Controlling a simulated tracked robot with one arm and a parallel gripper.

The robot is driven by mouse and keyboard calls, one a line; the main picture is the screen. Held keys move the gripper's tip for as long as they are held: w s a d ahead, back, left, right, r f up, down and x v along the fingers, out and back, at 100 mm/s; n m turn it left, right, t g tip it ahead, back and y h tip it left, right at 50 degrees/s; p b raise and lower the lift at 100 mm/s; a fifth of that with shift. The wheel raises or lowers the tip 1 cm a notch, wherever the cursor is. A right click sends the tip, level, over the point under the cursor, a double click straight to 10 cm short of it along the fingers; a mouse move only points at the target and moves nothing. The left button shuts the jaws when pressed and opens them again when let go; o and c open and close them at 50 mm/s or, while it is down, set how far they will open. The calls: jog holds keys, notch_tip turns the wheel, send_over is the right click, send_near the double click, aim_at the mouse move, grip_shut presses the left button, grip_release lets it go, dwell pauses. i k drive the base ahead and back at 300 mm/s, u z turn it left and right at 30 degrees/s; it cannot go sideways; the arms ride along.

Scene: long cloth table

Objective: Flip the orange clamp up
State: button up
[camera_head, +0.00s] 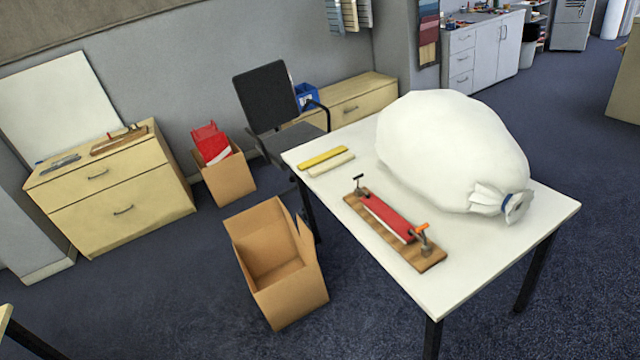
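The orange clamp (421,228) is a small toggle clamp with an orange handle on a metal body. It is fixed at the near right end of a wooden board (429,262) on the white table (480,262). The handle appears to lie roughly level, but it is too small to be sure. A red strip (388,217) lies along the board. A second clamp with a black handle (358,178) stands at the board's far left end. My gripper is not in view.
A large white sack (447,145) lies on the table behind the board. Yellow and cream bars (324,158) lie at the left edge. An open cardboard box (275,262) stands on the floor left of the table, with a black chair (268,98) behind. The table's front corner is clear.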

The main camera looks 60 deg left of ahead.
aim_at(411, 232)
jog(key=u, duration=0.4)
jog(key=k, duration=1)
jog(key=u, duration=0.85)
jog(key=i, duration=1.1)
jog(key=u, duration=0.05)
